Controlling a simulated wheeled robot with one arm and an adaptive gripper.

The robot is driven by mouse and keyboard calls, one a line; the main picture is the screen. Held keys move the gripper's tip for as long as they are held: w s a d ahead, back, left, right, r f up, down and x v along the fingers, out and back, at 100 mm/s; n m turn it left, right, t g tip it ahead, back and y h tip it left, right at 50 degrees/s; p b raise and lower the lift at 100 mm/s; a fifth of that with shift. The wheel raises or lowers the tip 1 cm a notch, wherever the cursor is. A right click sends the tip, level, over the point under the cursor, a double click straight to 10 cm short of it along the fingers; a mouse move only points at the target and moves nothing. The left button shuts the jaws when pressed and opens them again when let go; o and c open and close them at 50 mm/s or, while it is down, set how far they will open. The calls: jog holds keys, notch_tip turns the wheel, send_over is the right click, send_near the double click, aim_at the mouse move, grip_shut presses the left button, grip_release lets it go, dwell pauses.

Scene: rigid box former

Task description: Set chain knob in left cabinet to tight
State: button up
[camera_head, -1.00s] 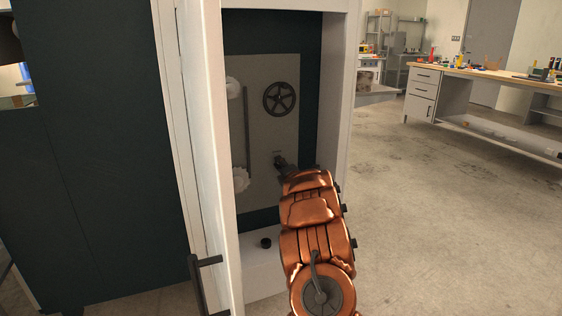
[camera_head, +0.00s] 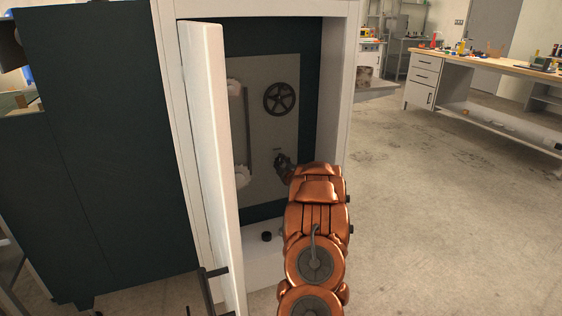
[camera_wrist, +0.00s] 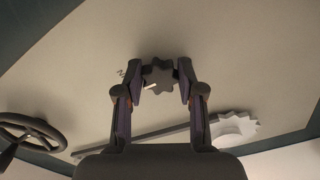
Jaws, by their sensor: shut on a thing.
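The open left cabinet (camera_head: 340,100) holds a grey panel (camera_head: 262,110) inside. In the wrist view the chain knob (camera_wrist: 158,76), a dark grey star-shaped knob with a pale pointer mark, sits on the panel (camera_wrist: 90,75). My gripper (camera_wrist: 160,78) is shut on it, one finger on each side. In the head view my gripper (camera_head: 283,162) is at the lower right of the panel, and the knob there is mostly hidden by it. Small dark marks beside the knob are too small to read.
A spoked handwheel (camera_head: 281,98) is above my gripper on the panel. A toothed white wheel (camera_head: 242,176) is at its left. The cabinet door (camera_head: 212,150) stands open at the left. Open floor lies right.

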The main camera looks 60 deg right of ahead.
dwell(0.5)
jog(key=o, duration=1.2)
jog(key=shift+c, duration=0.2)
jog(key=shift+s, duration=0.1)
jog(key=v, duration=1.2)
